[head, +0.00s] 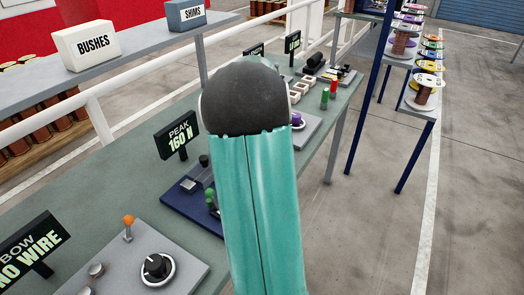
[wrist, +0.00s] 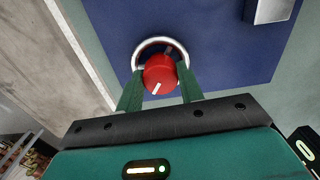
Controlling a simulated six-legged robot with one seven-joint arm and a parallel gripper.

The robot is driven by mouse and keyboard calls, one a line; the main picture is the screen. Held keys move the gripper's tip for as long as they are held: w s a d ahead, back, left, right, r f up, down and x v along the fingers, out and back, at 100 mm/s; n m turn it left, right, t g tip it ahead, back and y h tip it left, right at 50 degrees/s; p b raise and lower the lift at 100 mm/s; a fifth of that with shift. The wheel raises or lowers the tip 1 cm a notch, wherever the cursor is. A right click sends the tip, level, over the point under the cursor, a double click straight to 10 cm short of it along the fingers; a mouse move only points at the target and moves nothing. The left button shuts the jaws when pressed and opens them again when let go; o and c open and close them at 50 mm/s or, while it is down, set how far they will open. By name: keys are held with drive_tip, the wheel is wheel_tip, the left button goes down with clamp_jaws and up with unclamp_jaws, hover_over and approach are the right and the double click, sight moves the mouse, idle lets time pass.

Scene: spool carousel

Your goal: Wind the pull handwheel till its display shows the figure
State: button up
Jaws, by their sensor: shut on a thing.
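A red knob (wrist: 160,73) with a white pointer line sits in a pale ring on a blue panel (wrist: 215,40); I take it for the pull handwheel. Its line points down and slightly left in the wrist view. The green fingers of my gripper (wrist: 160,88) are shut on it, one on each side. In the head view my arm hides the gripper and the knob. The blue panel (head: 180,203) shows partly there, left of my arm. A black display (head: 176,138) behind it reads "PEAK 160 N".
A grey panel with a black dial (head: 157,268) and an orange-tipped lever (head: 128,225) is at the near left. A display there (head: 32,245) reads "BOW NO WIRE". Red and green posts (head: 329,94) stand beyond my arm. Shelf boxes read "BUSHES" (head: 86,45) and "SHIMS" (head: 187,14). The floor at right is clear.

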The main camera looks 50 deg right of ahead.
drive_tip(key=m, duration=0.6)
drive_tip(key=shift+w+d, duration=0.1)
drive_tip(key=shift+m, duration=0.3)
idle(0.3)
drive_tip(key=o, duration=1)
wheel_tip(320, 180, up, 14)
idle(0.3)
